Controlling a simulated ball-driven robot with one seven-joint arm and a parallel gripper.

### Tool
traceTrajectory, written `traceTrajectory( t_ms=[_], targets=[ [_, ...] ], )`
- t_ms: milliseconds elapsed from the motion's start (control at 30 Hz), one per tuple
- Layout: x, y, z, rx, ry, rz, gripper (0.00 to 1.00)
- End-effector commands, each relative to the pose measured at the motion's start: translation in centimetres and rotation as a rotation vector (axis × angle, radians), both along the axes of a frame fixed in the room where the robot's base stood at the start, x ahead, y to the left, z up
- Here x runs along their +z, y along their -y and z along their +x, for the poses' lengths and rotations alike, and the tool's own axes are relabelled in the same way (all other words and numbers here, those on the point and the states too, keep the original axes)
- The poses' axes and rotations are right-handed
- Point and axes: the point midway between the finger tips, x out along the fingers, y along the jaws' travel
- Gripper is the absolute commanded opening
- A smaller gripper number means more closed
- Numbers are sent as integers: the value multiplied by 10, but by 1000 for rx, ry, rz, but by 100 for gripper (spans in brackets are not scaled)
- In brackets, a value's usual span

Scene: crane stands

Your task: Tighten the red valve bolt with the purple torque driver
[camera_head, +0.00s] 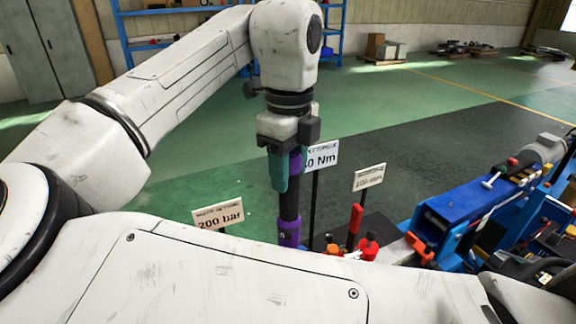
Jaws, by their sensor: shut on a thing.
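My gripper (284,168) points down near the middle of the view and is shut on the purple torque driver. The driver (289,231) hangs upright, with a purple upper part, a black shaft and a purple lower end. My own white body hides whatever is below that lower end. Red parts stand to the right of the driver: a tall red handle (355,218) and a lower red piece (368,245). I cannot tell which of them, if any, is the red valve bolt.
Signs stand around the driver: a "200 bar" sign (218,215) at left, an "Nm" sign (322,155) behind and a smaller sign (369,177) at right. A blue machine (470,205) with clutter fills the right side.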

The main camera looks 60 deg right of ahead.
Motion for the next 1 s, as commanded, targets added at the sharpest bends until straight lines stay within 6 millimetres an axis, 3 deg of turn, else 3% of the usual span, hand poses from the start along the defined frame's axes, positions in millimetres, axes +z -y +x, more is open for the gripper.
traceTrajectory(
  t_ms=[500,1000],
  targets=[
    [-41,0,0,0,-1,0,0],
    [-53,0,0,0,0,-1,0]
  ],
)
